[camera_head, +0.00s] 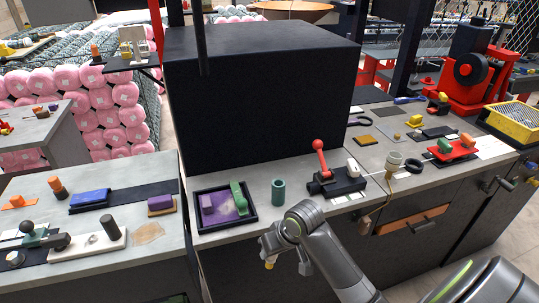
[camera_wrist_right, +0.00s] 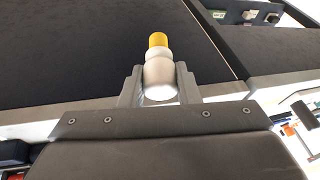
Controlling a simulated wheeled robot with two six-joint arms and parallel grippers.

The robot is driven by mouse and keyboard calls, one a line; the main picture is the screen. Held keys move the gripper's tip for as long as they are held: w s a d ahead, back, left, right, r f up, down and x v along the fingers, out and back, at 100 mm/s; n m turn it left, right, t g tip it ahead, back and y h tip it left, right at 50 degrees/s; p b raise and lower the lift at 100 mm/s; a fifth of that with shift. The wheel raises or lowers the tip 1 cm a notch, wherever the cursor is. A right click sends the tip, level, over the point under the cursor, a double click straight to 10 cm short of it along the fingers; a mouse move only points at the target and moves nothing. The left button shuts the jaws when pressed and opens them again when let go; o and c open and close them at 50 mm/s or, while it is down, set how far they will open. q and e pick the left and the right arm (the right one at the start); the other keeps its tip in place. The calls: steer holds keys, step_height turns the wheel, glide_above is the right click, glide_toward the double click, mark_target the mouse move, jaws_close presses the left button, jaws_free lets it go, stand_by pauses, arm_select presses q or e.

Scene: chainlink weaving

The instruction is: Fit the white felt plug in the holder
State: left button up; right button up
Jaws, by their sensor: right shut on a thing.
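My right gripper (camera_head: 268,250) is in front of the bench's front edge, with a yellow tip pointing down from it. In the right wrist view my right gripper (camera_wrist_right: 159,88) is shut on a whitish rounded piece (camera_wrist_right: 158,72) with a ribbed yellow end (camera_wrist_right: 158,40). I cannot tell whether this piece is the white felt plug. A pale cup-like piece (camera_head: 393,160) stands on the right part of the bench, and a teal cylinder (camera_head: 278,191) stands upright near the front edge. I cannot tell which thing is the holder. My left gripper is out of view.
A black tray (camera_head: 251,222) holds a purple and a green piece. A black fixture with a red-knobbed lever (camera_head: 319,146) stands right of the teal cylinder. A big black box (camera_head: 255,95) blocks the back. Bare bench shows around the teal cylinder.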

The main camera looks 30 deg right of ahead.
arm_select(q)
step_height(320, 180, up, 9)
steer(key=p, duration=0.7)
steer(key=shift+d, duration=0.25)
arm_select(e)
steer(key=w+d+r+m+h, duration=0.2)
steer(key=w+d+r, duration=0.4)
steer(key=w+r, duration=0.2)
steer(key=w+d+r+m+h, duration=0.2)
steer(key=w+d+r, duration=0.4)
steer(key=r, duration=0.5)
steer(key=shift+w+r, duration=0.2)
steer(key=shift+w, duration=0.8)
arm_select(q)
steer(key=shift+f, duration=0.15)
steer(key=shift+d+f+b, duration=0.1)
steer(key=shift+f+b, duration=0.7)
steer(key=shift+b, duration=0.05)
arm_select(e)
steer(key=shift+f, duration=2.75)
steer(key=shift+f, duration=0.2)
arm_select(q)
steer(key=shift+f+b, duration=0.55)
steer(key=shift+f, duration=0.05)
arm_select(e)
steer(key=shift+f, duration=2.05)
steer(key=shift+s, duration=0.1)
